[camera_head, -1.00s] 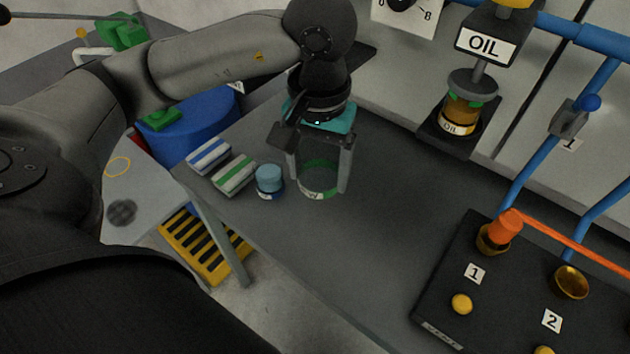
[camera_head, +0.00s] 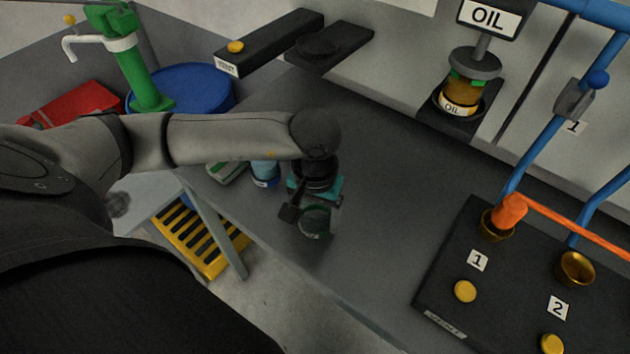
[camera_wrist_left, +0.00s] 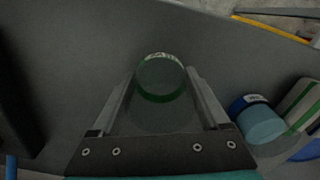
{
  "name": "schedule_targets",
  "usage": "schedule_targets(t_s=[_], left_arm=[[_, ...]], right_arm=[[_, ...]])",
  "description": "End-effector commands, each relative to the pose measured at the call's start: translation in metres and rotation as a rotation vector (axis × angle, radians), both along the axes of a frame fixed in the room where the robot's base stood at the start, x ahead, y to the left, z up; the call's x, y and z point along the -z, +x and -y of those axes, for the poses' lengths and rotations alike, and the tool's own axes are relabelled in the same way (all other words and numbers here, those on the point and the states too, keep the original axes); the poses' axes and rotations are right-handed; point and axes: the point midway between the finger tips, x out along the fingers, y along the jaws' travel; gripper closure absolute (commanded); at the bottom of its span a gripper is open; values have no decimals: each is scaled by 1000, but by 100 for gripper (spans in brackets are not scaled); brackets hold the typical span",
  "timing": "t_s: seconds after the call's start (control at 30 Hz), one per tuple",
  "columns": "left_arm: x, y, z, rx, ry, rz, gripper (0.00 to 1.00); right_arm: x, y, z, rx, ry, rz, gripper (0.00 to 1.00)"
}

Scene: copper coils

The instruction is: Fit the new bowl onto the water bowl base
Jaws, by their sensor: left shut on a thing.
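A clear round bowl with a green rim and a small white label (camera_head: 314,222) is in my left gripper (camera_head: 318,208). The gripper's two fingers are shut on its sides and hold it over the grey bench. In the left wrist view the bowl (camera_wrist_left: 160,80) sits between the fingertips, its green rim and label showing. A dark flat shelf (camera_head: 330,44) juts out at the back wall, beside a black box. I cannot tell whether this belongs to the water bowl base, and no water label is readable. My right gripper is not in view.
An oil cup (camera_head: 461,98) hangs under the OIL sign at the back. A light-blue jar (camera_head: 264,172) stands left of the gripper. A black panel (camera_head: 440,290) with an orange lever (camera_head: 509,209) is at the right. The middle of the grey bench (camera_head: 390,190) is clear.

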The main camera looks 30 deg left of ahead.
Motion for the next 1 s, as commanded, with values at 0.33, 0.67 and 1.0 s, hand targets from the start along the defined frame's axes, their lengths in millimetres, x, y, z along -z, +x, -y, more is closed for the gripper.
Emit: schedule_targets(t_s=[0.33, 0.67, 1.0], left_arm=[[4, 1, 0, 0, 0, 3, 93], [3, 1, 0, 0, 0, 2, 0], [-10, 2, 0, 0, 0, 5, 0]], right_arm=[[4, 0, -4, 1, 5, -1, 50], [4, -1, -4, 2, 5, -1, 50], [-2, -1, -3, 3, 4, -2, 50]])
